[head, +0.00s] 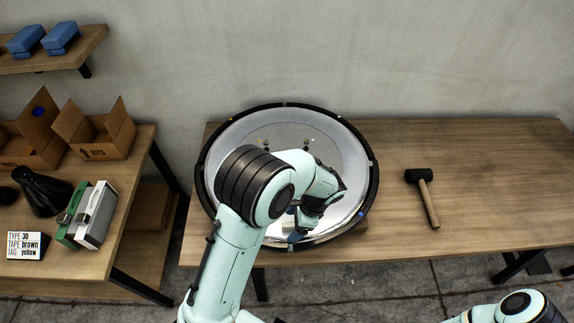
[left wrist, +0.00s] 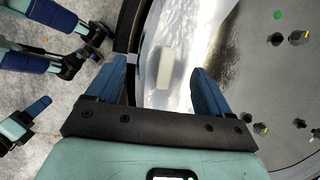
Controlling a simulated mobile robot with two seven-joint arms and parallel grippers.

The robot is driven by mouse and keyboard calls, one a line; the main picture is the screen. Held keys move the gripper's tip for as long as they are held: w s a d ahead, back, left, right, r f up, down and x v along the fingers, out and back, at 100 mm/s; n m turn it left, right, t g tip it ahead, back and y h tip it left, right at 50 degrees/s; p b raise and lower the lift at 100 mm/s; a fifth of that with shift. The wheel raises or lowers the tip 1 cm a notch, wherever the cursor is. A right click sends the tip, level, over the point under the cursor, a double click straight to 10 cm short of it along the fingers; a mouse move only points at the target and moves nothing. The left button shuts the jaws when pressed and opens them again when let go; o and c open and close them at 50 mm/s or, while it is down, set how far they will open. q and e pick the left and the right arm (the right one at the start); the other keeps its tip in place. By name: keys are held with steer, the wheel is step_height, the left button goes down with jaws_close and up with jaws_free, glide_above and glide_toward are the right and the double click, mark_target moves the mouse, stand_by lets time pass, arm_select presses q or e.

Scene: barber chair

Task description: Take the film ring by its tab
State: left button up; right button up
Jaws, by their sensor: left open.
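A large round disc with a black rim (head: 375,165) lies on the wooden table. A pale glossy band, seemingly the film ring (head: 352,160), runs inside the rim; it also shows in the left wrist view (left wrist: 188,38). A small white rounded block, which looks like the tab (left wrist: 165,68), sits on this band. My left gripper (head: 296,222) is open over the near part of the disc. In the left wrist view its blue fingers (left wrist: 160,78) stand on either side of the tab, apart from it. My arm hides part of the disc in the head view.
A black-headed mallet (head: 428,198) lies on the bare table (head: 480,170) to the right. Small knobs (left wrist: 298,37) stand on the disc's grey middle. At left, another table holds cardboard boxes (head: 95,130), a black cone (head: 42,190) and a sign (head: 25,246).

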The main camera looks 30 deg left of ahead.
mark_target(290, 226)
arm_select(q)
steer(key=shift+x, duration=1.6)
steer(key=c, duration=1.2)
